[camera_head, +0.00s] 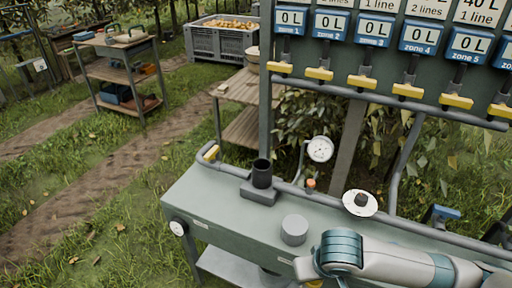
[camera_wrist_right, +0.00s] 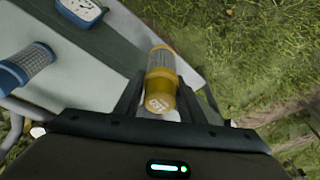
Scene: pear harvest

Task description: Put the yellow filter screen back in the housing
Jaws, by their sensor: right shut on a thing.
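The yellow filter screen (camera_wrist_right: 160,75), a yellow cylinder with a mesh band, sits between the fingers of my right gripper (camera_wrist_right: 159,98) in the right wrist view, its marked end toward the camera. The gripper is shut on it. In the head view my right arm comes in from the right over the bench's front, and a bit of yellow (camera_head: 315,284) shows below it; the fingers are hidden. A dark upright cylinder (camera_head: 262,173) on a grey block, apparently the housing, stands on the bench, left of the arm. My left gripper is not in view.
A grey round cap (camera_head: 294,230) and a white disc with a dark knob (camera_head: 360,203) are on the bench (camera_head: 215,200). A pressure gauge (camera_head: 320,149) stands behind. A blue mesh filter (camera_wrist_right: 27,66) is at left in the wrist view. Zone valves (camera_head: 365,82) hang above.

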